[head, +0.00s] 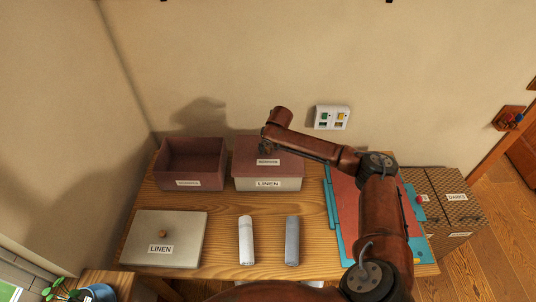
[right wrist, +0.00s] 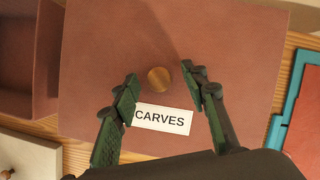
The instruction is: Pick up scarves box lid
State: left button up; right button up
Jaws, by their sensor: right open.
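The reddish-brown scarves box lid (head: 285,160) lies on top of the pale linen box (head: 267,184) at the back middle of the table. In the right wrist view the lid (right wrist: 90,50) fills most of the picture, with a round wooden knob (right wrist: 158,78) and a label reading "CARVES", its first letter hidden. My right gripper (right wrist: 163,82) is open above the lid, its two fingers on either side of the knob. I cannot tell whether they touch it. In the head view the right gripper (head: 265,146) is small and dark over the lid. My left gripper is not in view.
An open reddish-brown box (head: 192,160) stands left of the linen box. The linen lid (head: 140,235) lies at front left. A white roll (head: 246,240) and a grey roll (head: 292,240) lie in front. Red and teal flat items (head: 343,195) lie right, partly behind my arm.

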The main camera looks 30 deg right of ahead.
grip_shut()
dwell(0.5)
jog(key=shift+r, duration=0.15)
